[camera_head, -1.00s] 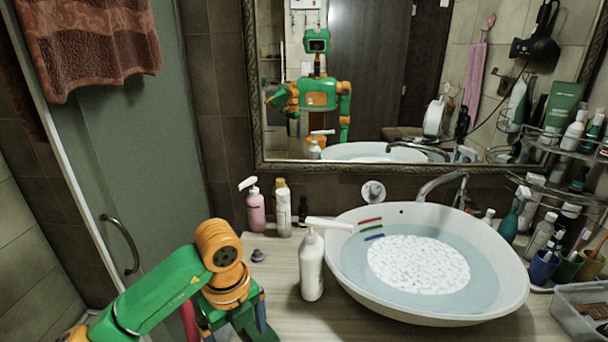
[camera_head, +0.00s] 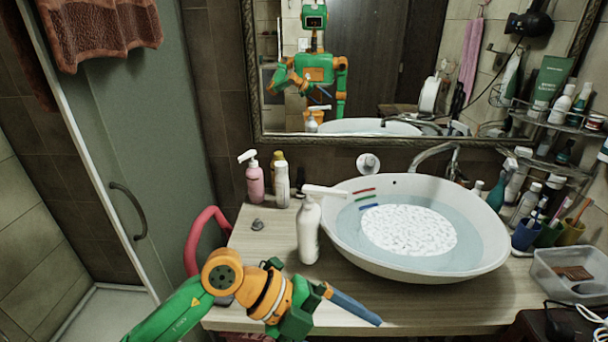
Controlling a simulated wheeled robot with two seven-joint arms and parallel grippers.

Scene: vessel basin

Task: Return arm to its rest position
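My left arm comes in from the bottom left, and my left gripper (camera_head: 352,304) is over the front edge of the wooden counter (camera_head: 400,304), in front of the white basin. Its blue-grey fingers point right and down. They overlap in this view, so I cannot tell whether they are open or shut. No held object is visible. My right gripper is not directly in view. The mirror (camera_head: 400,60) shows my green and orange body with both arms, too small to read the grippers.
The basin (camera_head: 340,245) holds water. A white pump bottle (camera_head: 308,235) stands left of it. A pink bottle (camera_head: 255,182) and other bottles stand behind. A red curved frame (camera_head: 193,240) is at the counter's left edge. A clear bin (camera_head: 572,278) sits at right.

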